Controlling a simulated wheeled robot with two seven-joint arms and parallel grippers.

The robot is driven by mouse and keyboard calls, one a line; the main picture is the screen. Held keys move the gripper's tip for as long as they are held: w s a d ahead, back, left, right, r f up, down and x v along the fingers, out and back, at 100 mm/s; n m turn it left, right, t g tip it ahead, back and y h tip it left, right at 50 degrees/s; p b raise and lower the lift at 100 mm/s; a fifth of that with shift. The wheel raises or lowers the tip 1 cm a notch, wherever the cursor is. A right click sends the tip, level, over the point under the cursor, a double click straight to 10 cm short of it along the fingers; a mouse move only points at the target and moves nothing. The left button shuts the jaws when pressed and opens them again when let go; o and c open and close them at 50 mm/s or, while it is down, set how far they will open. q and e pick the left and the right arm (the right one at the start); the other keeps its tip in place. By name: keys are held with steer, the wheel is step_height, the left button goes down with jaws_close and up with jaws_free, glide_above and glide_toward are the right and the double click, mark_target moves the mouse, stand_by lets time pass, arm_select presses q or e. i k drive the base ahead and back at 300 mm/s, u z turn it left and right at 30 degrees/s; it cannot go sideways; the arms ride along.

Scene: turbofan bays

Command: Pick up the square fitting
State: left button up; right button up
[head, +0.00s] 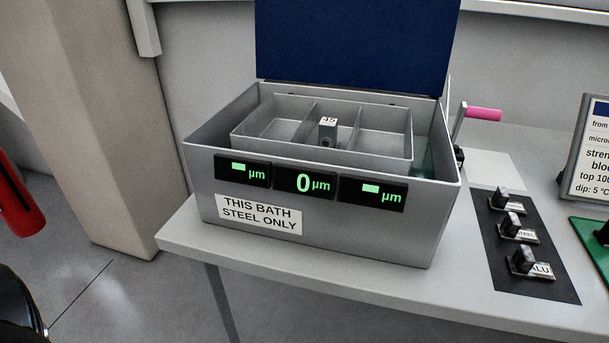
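A small grey square block (328,131) marked "45" on top stands in the middle compartment of the grey divided tray (235,141). It has a dark round hole low on its front and may be the square fitting. The tray sits inside the metal bath (320,238), whose blue lid (355,45) is open. Several small dark metal pieces stand in a row on a black mat (505,268) to the right; labels there include "ALU". Neither of my grippers shows.
The bath front has three displays, the middle one (305,184) reading 0 µm, above a "THIS BATH STEEL ONLY" label (258,215). A pink-handled crank (482,114) stands at its right. A sign (590,150) and a green surface (596,262) are at far right.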

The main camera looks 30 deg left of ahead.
mark_target(327, 132)
steer(key=k, duration=0.45)
steer(key=u, duration=0.55)
steer(key=i, duration=0.35)
steer(key=u, duration=0.15)
